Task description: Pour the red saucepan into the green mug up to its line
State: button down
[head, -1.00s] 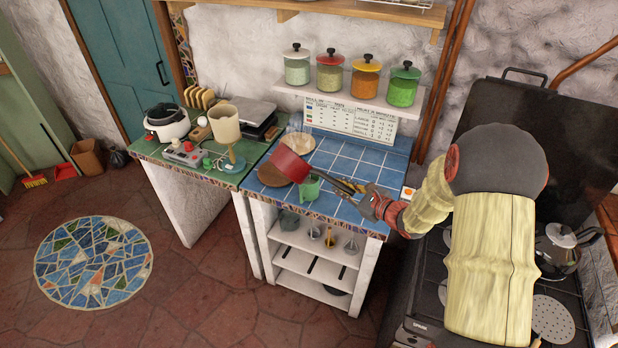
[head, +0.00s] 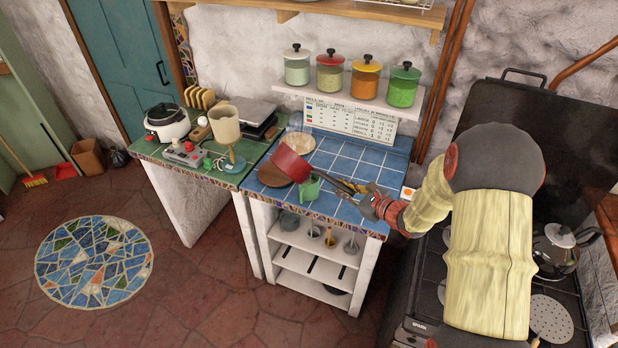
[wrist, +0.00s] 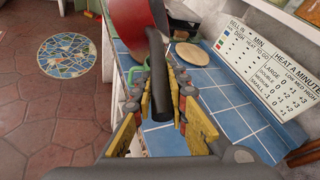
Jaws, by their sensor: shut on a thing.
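The red saucepan (head: 291,161) is held in the air above the blue-tiled counter, tilted toward the left. My gripper (head: 372,204) is shut on its dark handle. In the wrist view the handle (wrist: 157,90) runs between the yellow finger pads, and the red pan (wrist: 130,22) shows at the top. The green mug (head: 309,188) stands on the blue tiles just below and right of the pan, partly covered by the pan and handle. The mug's line and its contents cannot be made out. I cannot see any stream from the pan.
A lamp (head: 226,130) and rice cooker (head: 167,122) stand on the green counter. Several jars line the shelf (head: 345,98). Blue tiles (head: 350,160) behind the handle are clear.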

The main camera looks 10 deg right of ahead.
jog(key=shift+a+r, duration=0.1)
jog(key=shift+r, duration=0.05)
jog(key=shift+s+a+b, duration=0.3)
jog(key=shift+a+b, duration=0.05)
jog(key=shift+a, duration=0.2)
jog(key=shift+d, duration=0.1)
dwell(2.9)
dwell(0.8)
